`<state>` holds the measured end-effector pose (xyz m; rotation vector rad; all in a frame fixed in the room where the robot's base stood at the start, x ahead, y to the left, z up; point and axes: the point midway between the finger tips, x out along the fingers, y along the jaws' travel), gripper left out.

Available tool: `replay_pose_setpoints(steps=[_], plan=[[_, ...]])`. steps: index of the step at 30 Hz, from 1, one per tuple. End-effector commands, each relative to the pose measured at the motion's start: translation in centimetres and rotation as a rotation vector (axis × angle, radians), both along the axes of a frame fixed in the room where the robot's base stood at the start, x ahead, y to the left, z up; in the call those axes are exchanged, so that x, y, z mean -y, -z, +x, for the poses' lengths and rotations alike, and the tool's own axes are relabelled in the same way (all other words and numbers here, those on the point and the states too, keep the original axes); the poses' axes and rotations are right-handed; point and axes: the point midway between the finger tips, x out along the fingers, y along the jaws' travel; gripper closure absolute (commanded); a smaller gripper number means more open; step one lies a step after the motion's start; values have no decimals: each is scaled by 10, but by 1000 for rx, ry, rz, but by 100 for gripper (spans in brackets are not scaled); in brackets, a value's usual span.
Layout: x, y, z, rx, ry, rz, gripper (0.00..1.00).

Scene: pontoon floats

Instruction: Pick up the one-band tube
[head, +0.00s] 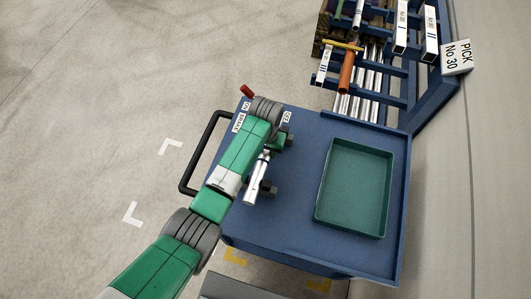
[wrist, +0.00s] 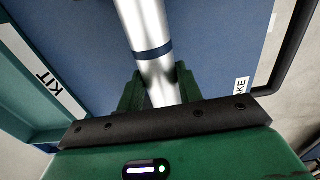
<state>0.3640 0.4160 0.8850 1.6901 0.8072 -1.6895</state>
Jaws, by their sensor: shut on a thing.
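The one-band tube (wrist: 150,50) is a shiny silver cylinder with one dark blue band, running up from between my fingers in the wrist view. In the head view the tube (head: 256,180) shows beside my forearm, over the blue cart top. My gripper (wrist: 158,92) has its green fingers on both sides of the tube, below the band, and is shut on it. In the head view my arm hides most of the gripper (head: 276,142). The tube's held end is hidden. I cannot tell how high it is above the cart.
A rack (head: 390,117) with several tubes stands behind. A black handle (head: 183,155) is at left.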

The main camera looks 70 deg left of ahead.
Motion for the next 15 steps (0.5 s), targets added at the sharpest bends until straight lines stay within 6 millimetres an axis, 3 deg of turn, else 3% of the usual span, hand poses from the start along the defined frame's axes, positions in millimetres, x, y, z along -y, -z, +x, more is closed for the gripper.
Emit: replay_pose_setpoints(steps=[8, 15], plan=[[0, -5, 0, 1, 0, 2, 98], [0, -39, 1, 3, 0, 2, 98]])
